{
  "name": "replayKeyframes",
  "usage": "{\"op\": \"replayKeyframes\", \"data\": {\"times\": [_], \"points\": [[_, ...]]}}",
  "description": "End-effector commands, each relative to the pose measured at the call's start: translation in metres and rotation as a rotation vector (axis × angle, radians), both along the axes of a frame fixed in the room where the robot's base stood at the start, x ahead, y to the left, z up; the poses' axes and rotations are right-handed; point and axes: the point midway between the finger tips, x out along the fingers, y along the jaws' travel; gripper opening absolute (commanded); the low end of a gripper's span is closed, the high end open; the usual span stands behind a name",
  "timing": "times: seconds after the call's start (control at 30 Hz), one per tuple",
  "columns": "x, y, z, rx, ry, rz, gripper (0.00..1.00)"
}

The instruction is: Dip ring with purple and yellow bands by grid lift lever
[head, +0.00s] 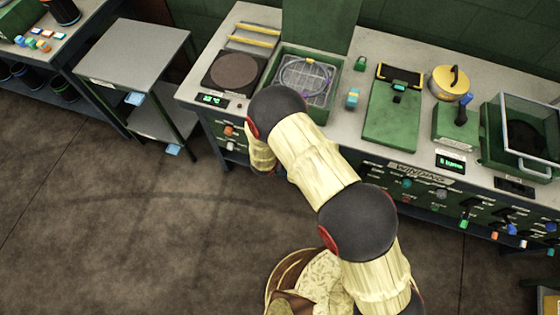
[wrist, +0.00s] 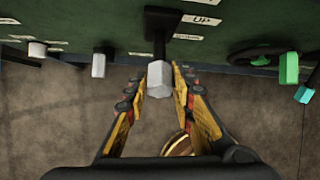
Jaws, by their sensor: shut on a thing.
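My gripper (wrist: 159,82) has its yellow and black fingers closed around the pale hexagonal knob (wrist: 159,76) of a lever on the green front panel. A label reading "UP" is beside the lever (wrist: 160,40). In the head view, my arm hides this lever and most of my gripper. A thin ring (head: 303,76) with purple showing lies on the wire grid (head: 320,96) in the open green tank (head: 277,58). Its yellow bands cannot be made out at this size. The liquid level cannot be told.
Other knobs flank the lever: a pale one (wrist: 99,65) to the left and a green one (wrist: 289,68) to the right. A hotplate (head: 235,71) stands left of the tank. A grey side table (head: 135,55) is farther left.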

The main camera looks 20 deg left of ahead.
Motion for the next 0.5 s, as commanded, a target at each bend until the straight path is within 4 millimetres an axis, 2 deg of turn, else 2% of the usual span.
{"op": "replayKeyframes", "data": {"times": [0.4, 0.43, 0.5], "points": [[0.0025, 0.0027, 0.0021, 0.004, 0.004, 0.002, 0.0], [0.0026, 0.0028, 0.0021, 0.004, 0.004, 0.002, 0.26], [0.0027, 0.0028, 0.0022, 0.004, 0.003, 0.002, 0.3]]}}
